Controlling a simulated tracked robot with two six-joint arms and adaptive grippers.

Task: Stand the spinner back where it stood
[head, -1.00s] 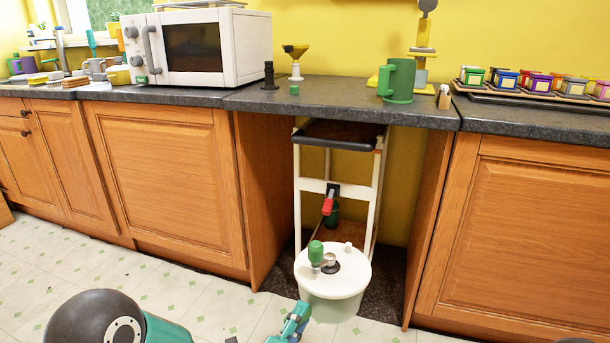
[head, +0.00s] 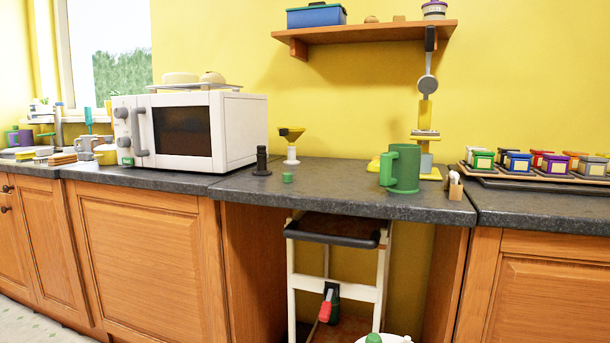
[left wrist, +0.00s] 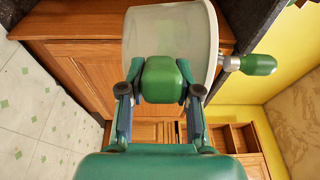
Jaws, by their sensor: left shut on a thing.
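The spinner is a pale translucent tub with a white lid (head: 400,338) and a green crank knob (head: 373,338). Only the top of it shows at the bottom edge of the head view, in front of the cart. In the left wrist view the pale tub (left wrist: 150,38) fills the top middle, and its crank knob (left wrist: 258,64) sticks out to the right. My left gripper (left wrist: 160,88) is shut on a green block-shaped grip (left wrist: 162,78) at the tub's side. It is out of the head view. My right gripper is not in view.
A white cart (head: 292,270) with a dark handle stands in the bay under the grey worktop (head: 320,195). The worktop holds a microwave (head: 190,130), green mug (head: 402,168), funnel stand (head: 291,145), scale-like yellow stand (head: 425,140) and a tray of jars (head: 540,180). A shelf (head: 380,30) hangs above.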

